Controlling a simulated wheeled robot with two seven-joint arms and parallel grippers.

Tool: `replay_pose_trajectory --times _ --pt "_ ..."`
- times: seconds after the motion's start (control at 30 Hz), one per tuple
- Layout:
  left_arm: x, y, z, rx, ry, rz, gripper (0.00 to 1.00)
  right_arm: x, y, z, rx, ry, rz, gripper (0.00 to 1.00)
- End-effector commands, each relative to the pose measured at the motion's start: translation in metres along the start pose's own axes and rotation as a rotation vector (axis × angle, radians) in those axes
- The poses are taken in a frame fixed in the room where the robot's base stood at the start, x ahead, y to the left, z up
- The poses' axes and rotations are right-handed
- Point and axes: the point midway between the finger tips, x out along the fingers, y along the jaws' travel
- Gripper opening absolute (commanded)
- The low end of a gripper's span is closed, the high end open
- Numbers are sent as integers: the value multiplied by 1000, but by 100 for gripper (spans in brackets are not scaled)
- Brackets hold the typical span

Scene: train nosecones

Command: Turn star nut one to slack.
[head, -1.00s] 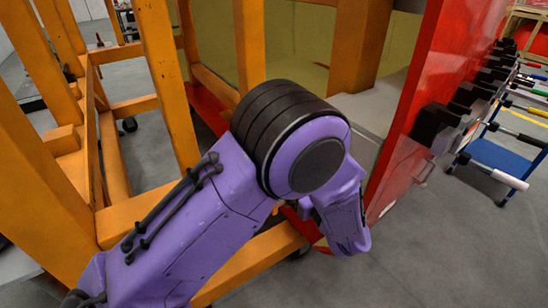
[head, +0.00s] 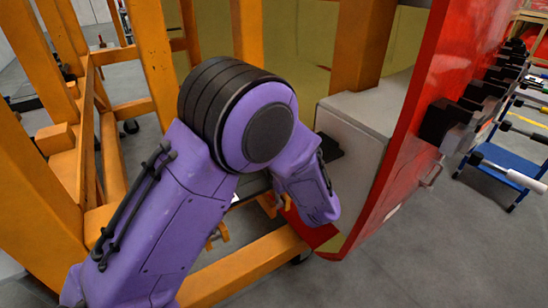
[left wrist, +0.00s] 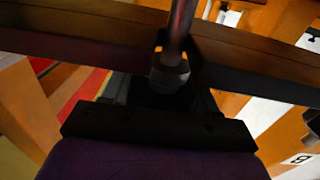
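My purple left arm crosses the head view, and its wrist end points down and right beside the orange frame. Small orange fittings, one low on the frame (head: 218,236) and one by the wrist (head: 268,204), may be star nuts; I cannot tell which is nut one. The left wrist view is dark. My left gripper (left wrist: 160,95) shows there as a black body, its fingers hard to make out. A grey metal rod with a rounded collar (left wrist: 170,72) stands just in front of it; whether the gripper touches it is unclear. My right gripper is out of view.
The orange frame (head: 245,265) fills the left and lower middle. A pale grey box (head: 350,160) stands behind the wrist. A tall red panel (head: 425,110) with black blocks is on the right. A blue cart (head: 500,160) stands beyond it. Grey floor is clear at lower right.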

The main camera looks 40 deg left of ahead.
Motion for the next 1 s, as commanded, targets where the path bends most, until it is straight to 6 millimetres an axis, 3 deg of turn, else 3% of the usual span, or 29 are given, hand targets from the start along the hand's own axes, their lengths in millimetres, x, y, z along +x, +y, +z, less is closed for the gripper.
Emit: replay_pose_trajectory --times 0.47,1.0 --pt "0 -2 -1 0 0 -118 28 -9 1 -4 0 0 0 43" --pt "-4 -11 0 0 0 -603 28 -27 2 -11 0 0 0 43"
